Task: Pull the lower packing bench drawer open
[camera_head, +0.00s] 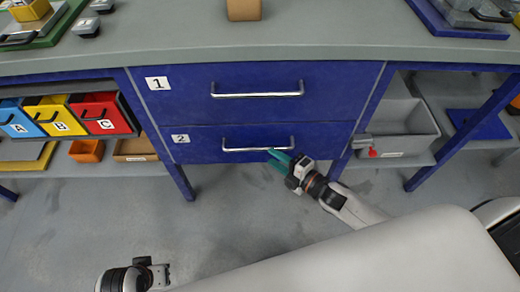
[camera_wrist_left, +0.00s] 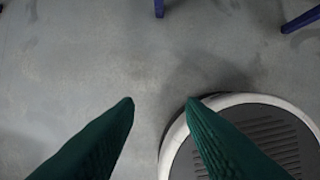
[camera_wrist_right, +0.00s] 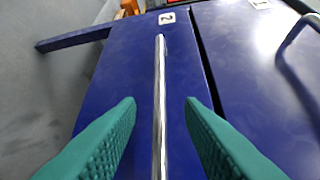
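The lower drawer (camera_head: 210,148), labelled 2, is a blue front under the bench top, with a silver bar handle (camera_head: 240,150). It looks closed, level with the upper drawer. My right gripper (camera_head: 277,159) is at the right end of this handle. In the right wrist view the green fingers (camera_wrist_right: 160,105) are open, with the handle (camera_wrist_right: 159,75) running between them; neither finger clearly touches it. My left gripper shows in the left wrist view with open, empty fingers (camera_wrist_left: 160,102) above the floor. In the head view its fingers are not visible, only the wrist at the bottom left.
The upper drawer (camera_head: 180,95), labelled 1, has its own bar handle (camera_head: 257,95). Coloured bins (camera_head: 97,114) sit left, a grey bin (camera_head: 400,135) right. Bench legs (camera_head: 180,183) stand either side of the drawers. The floor (camera_head: 230,215) in front is open.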

